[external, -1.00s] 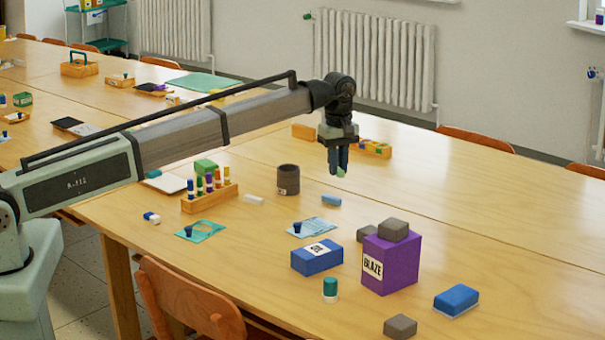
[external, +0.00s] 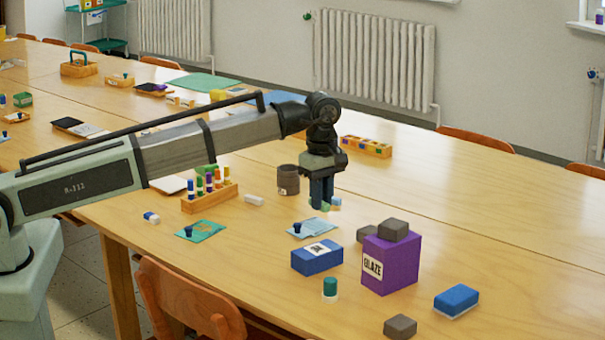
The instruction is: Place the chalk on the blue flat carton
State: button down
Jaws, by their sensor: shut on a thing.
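My gripper (external: 320,204) is shut on a small pale-green piece (external: 325,207), which looks like the chalk; the fingers hide most of it. It hangs above the table, behind the blue flat carton and slightly right of its middle. The blue flat carton (external: 312,264) lies on the table with a white label on top, and its top is clear. The gripper is apart from the carton.
A purple GLAZE box (external: 392,273) with a grey block (external: 393,229) on top stands right of the carton. A green-capped jar (external: 330,289) is in front. A light-blue packet (external: 312,229) lies just behind. A dark cup (external: 288,180) and a marker rack (external: 210,198) stand farther left.

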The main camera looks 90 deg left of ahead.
aim_at(320, 250)
jog(key=n, duration=0.2)
jog(key=shift+s+n, duration=0.1)
jog(key=shift+n, duration=0.2)
jog(key=shift+f, duration=5)
jog(key=shift+f, duration=0.1)
jog(key=c, duration=1.1)
grip_release()
notch_tip(320, 250, up, 12)
jog(key=shift+r, duration=0.15)
jog(key=shift+o, duration=0.2)
